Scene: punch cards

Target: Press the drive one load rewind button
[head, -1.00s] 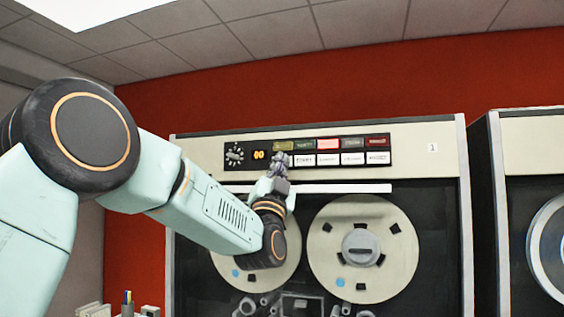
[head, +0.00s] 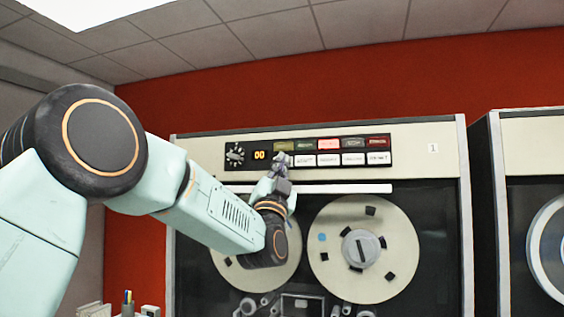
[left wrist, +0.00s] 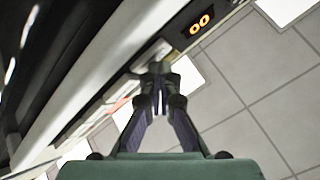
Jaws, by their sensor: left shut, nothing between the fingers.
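The tape drive marked 1 (head: 432,148) has a dark control panel (head: 245,164) with two rows of buttons. The upper row is coloured, with a brighter red one (head: 328,144). The lower row is white, and its lettering is too small to read surely. My left gripper (head: 280,158) is shut and empty, its tips at the left end of the lower row, covering the button there. In the left wrist view the shut fingertips (left wrist: 158,68) are at a white button (left wrist: 150,54). I cannot tell whether they touch it. My right gripper is not in view.
A dial (head: 235,154) and an amber 00 display (head: 260,155) sit left of the buttons. A white bar (head: 340,188) runs below the panel, above two tape reels (head: 330,245). Another drive (head: 530,140) stands at the right.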

